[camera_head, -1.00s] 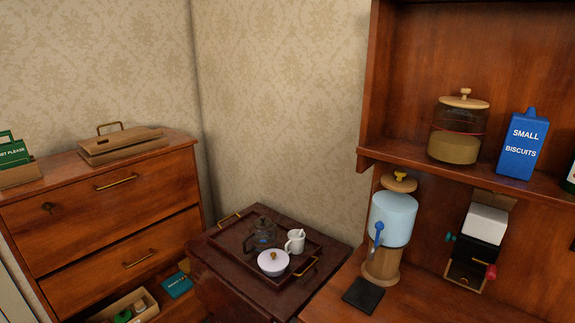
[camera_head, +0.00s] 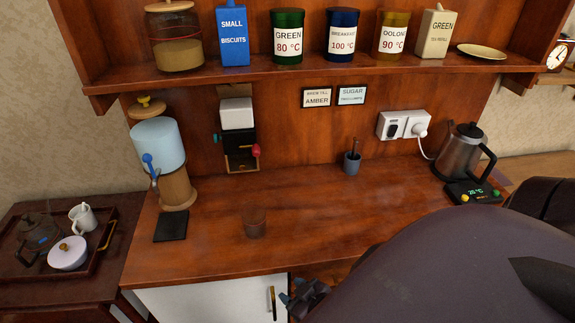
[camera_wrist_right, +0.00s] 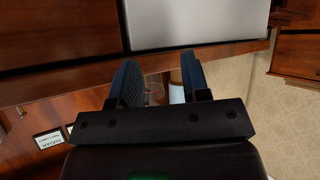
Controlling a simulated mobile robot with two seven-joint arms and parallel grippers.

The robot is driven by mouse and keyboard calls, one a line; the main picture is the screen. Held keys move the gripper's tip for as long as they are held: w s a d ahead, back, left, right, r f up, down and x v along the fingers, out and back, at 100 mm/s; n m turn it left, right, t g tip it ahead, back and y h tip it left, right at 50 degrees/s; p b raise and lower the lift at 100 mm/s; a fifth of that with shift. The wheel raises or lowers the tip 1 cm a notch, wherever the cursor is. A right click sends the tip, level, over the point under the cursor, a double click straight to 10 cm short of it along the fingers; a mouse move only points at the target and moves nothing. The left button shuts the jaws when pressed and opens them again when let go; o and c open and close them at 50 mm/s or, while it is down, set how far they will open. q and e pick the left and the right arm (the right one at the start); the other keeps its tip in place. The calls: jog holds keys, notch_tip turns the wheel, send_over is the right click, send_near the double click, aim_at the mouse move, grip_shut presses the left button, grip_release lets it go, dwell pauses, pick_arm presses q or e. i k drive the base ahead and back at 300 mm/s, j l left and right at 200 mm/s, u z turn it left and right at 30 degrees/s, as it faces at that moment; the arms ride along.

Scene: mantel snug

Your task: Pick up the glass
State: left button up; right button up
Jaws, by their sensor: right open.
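The glass (camera_head: 254,222), a small clear brownish tumbler, stands upright on the wooden counter, near its front edge. My right gripper (camera_head: 304,301) is low in the head view, in front of the counter edge, to the right of the glass and apart from it. In the right wrist view my right gripper (camera_wrist_right: 160,78) is open, its two dark fingers spread. Faint shapes show between the fingers there; I cannot tell whether one is the glass. My left gripper is not in view.
A drink dispenser (camera_head: 158,146) with a black pad (camera_head: 171,226) before it stands left. A kettle (camera_head: 460,151) and dark-blue cup (camera_head: 352,162) are to the right. A shelf (camera_head: 300,76) overhangs the back. The middle counter is clear. My arm covers the lower right.

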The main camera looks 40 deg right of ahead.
aim_at(253, 213)
jog(key=z, duration=1.05)
jog(key=j+z, duration=0.15)
jog(key=j, duration=0.3)
jog(key=k+j+z, duration=0.15)
jog(key=j, duration=0.25)
jog(key=i, duration=0.05)
